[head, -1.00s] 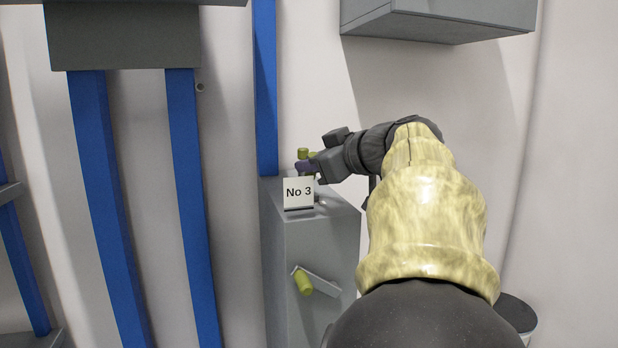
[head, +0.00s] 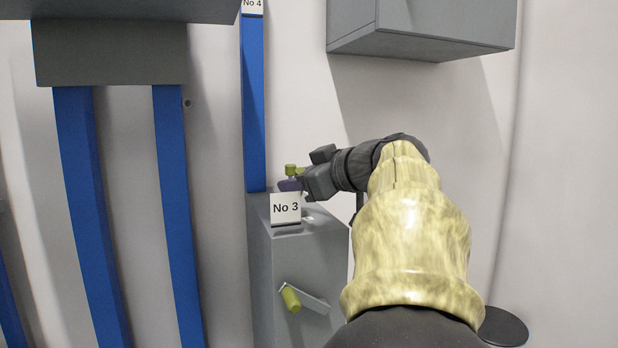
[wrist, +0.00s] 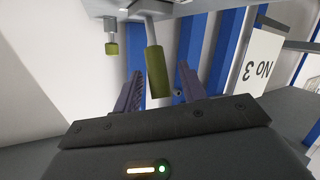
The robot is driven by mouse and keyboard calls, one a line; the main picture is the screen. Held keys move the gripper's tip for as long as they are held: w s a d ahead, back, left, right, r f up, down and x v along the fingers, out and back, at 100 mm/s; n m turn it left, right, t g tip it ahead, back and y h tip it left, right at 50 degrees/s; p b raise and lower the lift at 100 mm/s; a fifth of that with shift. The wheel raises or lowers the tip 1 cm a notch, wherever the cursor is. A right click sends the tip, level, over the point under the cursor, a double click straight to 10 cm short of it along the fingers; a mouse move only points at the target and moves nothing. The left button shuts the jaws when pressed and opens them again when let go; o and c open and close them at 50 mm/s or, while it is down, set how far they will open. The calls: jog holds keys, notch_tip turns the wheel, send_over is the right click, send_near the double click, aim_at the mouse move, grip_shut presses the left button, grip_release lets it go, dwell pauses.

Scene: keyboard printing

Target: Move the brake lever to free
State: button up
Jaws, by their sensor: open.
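Two yellow-green handles stand at the top of the grey No 3 cabinet (head: 315,262); in the head view they show as small knobs (head: 291,170) behind its sign. In the wrist view, a larger yellow-green grip (wrist: 159,72) on a metal rod lies between the spread purple fingers of my gripper (wrist: 160,68), with gaps on both sides. A smaller yellow-green knob (wrist: 111,48) hangs to its left, outside the fingers. I cannot tell for certain which one is the brake lever. In the head view my gripper (head: 291,185) is at the cabinet top, its fingers partly hidden.
A white No 3 sign (head: 286,208) stands close below my gripper. A crank with a yellow-green grip (head: 290,299) is on the cabinet front. Blue posts (head: 173,160) rise at left, and a grey wall box (head: 430,35) hangs above my arm.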

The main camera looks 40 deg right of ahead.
jog(key=p+v, duration=0.1)
jog(key=v, duration=1.6)
jog(key=shift+s, duration=0.2)
jog(key=shift+w+a, duration=0.1)
jog(key=shift+w, duration=0.05)
dwell(0.6)
